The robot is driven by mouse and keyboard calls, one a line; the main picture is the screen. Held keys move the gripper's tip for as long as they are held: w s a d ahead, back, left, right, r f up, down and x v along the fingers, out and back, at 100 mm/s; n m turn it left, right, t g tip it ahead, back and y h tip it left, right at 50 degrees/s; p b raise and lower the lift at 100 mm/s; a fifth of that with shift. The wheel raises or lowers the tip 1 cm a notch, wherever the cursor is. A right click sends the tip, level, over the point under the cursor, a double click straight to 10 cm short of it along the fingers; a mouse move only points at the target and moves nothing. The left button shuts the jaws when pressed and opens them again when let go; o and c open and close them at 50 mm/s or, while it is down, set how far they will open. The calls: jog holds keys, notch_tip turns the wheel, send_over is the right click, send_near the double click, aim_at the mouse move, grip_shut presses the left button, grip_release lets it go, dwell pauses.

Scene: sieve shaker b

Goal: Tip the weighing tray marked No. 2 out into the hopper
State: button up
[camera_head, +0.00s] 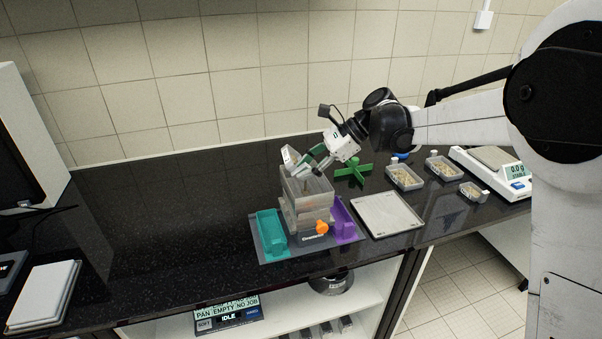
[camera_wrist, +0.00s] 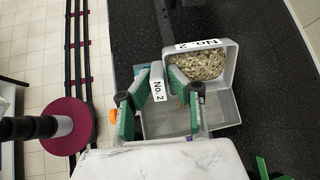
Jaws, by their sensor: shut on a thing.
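The weighing tray marked No. 2 (camera_wrist: 231,72) is a grey tray with beige pellets (camera_wrist: 197,66) in it, seen in the wrist view. My gripper (camera_wrist: 160,88) has its green fingers shut on the tray's white handle, which also reads No. 2. In the head view the tray (camera_head: 291,157) is tilted above the hopper, held by my gripper (camera_head: 308,162). The grey translucent hopper (camera_head: 306,188) stands on the shaker; part of it (camera_wrist: 165,124) shows below the tray in the wrist view. A few pellets show near the tray's lower edge; whether they are falling is unclear.
A teal bin (camera_head: 271,232) and a purple bin (camera_head: 345,222) flank the shaker. A pale square plate (camera_head: 388,214), a green cross-shaped stand (camera_head: 353,173), several filled trays (camera_head: 404,185) and a balance (camera_head: 519,184) lie to the right. The counter's left middle is clear.

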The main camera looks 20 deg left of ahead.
jog(key=y+b, duration=0.1)
jog(key=g+y, duration=0.1)
jog(key=y, duration=0.1)
jog(key=shift+w+d+f+b, duration=0.2)
jog(key=shift+d+b, duration=0.15)
jog(key=shift+d, duration=0.05)
jog(key=y+b, duration=0.1)
jog(key=b, duration=0.1)
jog(key=g+y+b, duration=0.1)
jog(key=y+b, duration=0.1)
jog(key=b, duration=0.1)
jog(key=shift+w+d+g, duration=0.1)
jog(key=shift+d+g, duration=0.15)
jog(key=shift+g, duration=0.05)
jog(key=y+b, duration=0.1)
jog(key=b, duration=0.1)
jog(key=g+y+b, duration=0.1)
jog(key=b, duration=0.1)
jog(key=y+b, duration=0.1)
jog(key=b, duration=0.1)
jog(key=shift+w+d+f+g+y+b, duration=0.15)
jog(key=shift+d+f+g+y+b, duration=0.15)
jog(key=shift+d+y+b, duration=0.1)
jog(key=shift+r+y, duration=0.2)
jog(key=shift+y, duration=0.1)
